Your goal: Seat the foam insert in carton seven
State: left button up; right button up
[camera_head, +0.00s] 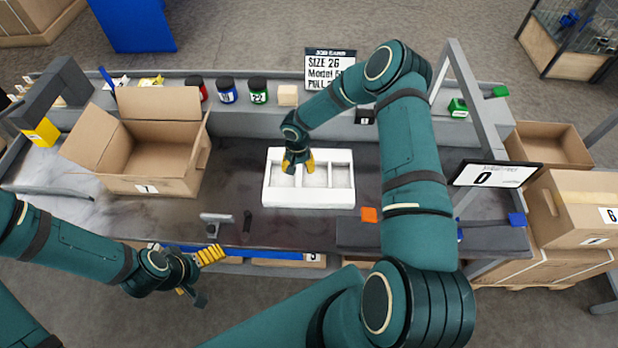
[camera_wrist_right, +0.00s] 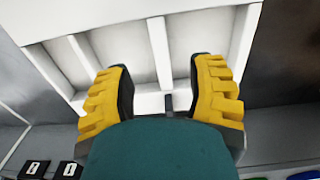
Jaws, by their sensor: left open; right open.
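The white foam insert (camera_head: 310,200) lies flat on the dark bench, with several open compartments facing up. It also fills the upper part of the right wrist view (camera_wrist_right: 160,48). My right gripper (camera_head: 298,164) is over the insert's left half. An open, empty-looking carton (camera_head: 150,187) with a small number label, seemingly 7, stands left of the insert, flaps spread. My left gripper (camera_head: 204,272) is open and empty at the bench's front edge.
A grey handheld tool (camera_head: 217,218) and an orange block (camera_head: 369,214) lie on the bench. Several jars (camera_head: 227,90) line the back ledge. A grey frame (camera_head: 466,110) and a display (camera_head: 495,174) stand at right. Bench between carton and insert is clear.

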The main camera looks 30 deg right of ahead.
aim_at(299, 178)
jog(key=shift+f, duration=3.4)
jog(key=shift+o, duration=0.2)
grip_shut()
